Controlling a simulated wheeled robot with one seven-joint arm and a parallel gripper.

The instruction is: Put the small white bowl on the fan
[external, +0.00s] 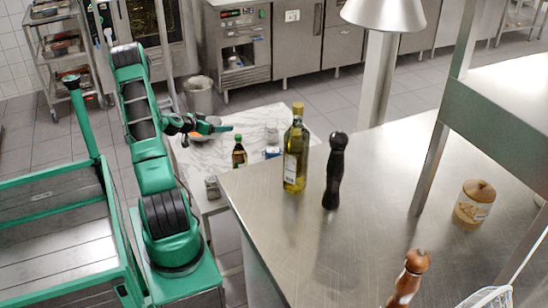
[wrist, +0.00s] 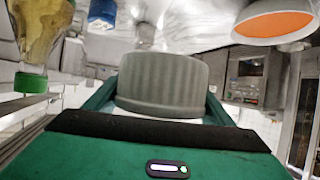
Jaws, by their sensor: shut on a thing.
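My gripper (external: 214,130) is above the marble-topped counter, left of the steel table. In the wrist view, which looks upside down, it is shut on a round, ribbed thing that appears to be the small white bowl (wrist: 162,82). It looks grey in shadow, with a white strip along its lower picture edge. The held bowl does not show clearly in the external view.
A white bowl with orange inside (wrist: 277,22) is beside my gripper. A green-capped bottle (external: 239,154) and a blue-marked container (external: 272,152) stand on the marble counter (external: 190,158). A tall oil bottle (external: 295,155) and black mill (external: 335,172) stand at the steel table's edge.

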